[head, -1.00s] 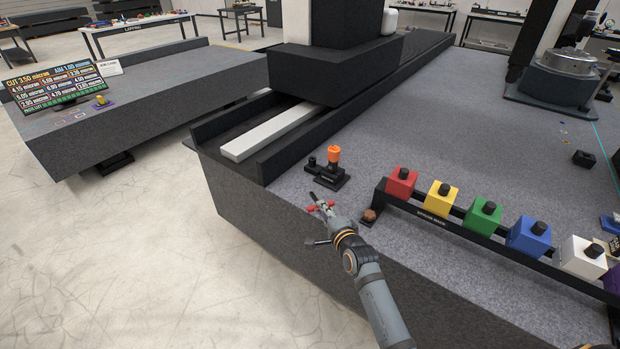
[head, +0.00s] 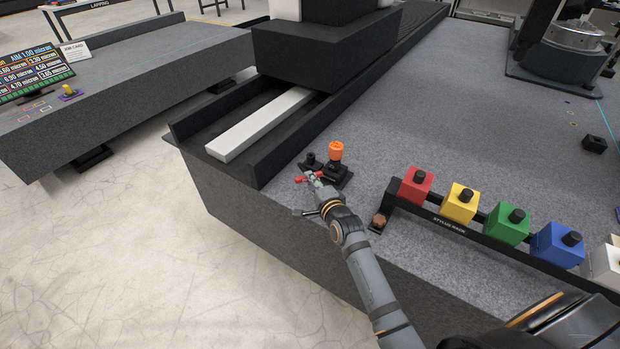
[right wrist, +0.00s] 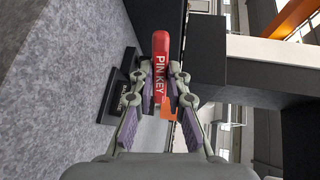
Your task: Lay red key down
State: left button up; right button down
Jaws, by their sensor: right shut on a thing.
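The red key (right wrist: 160,60), lettered "PIN KEY", is held between the fingers of my right gripper (right wrist: 160,92) in the right wrist view. In the head view my right gripper (head: 314,182) is over the front edge area of the granite bed, with the red key (head: 301,180) showing at its tip. The gripper and key are close beside a small black fixture (head: 334,176) with an orange knob (head: 336,151). I cannot tell whether the key touches the bed or the fixture. My left gripper is not in view.
A black stylus rack (head: 445,222) holds several coloured cubes to the right, the red cube (head: 417,186) nearest. A brown-topped piece (head: 379,221) stands at the rack's left end. A dark rail with a white bar (head: 258,125) lies behind left. Bare granite (head: 440,110) lies beyond the rack.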

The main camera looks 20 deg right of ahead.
aim_at(311, 206)
notch_tip(311, 206, down, 7)
jog(key=b, duration=0.4)
jog(key=shift+f, duration=0.1)
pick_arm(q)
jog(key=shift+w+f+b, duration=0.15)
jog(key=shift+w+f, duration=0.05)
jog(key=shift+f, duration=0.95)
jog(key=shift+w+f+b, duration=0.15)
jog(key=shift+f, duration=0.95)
pick_arm(e)
jog(key=shift+f, duration=0.5)
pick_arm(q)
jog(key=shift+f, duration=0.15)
pick_arm(e)
jog(key=shift+f, duration=0.2)
jog(key=c, duration=1.2)
grip_release()
jog(key=shift+f, duration=0.1)
jog(key=shift+s+a+f, duration=0.1)
jog(key=shift+f, duration=0.05)
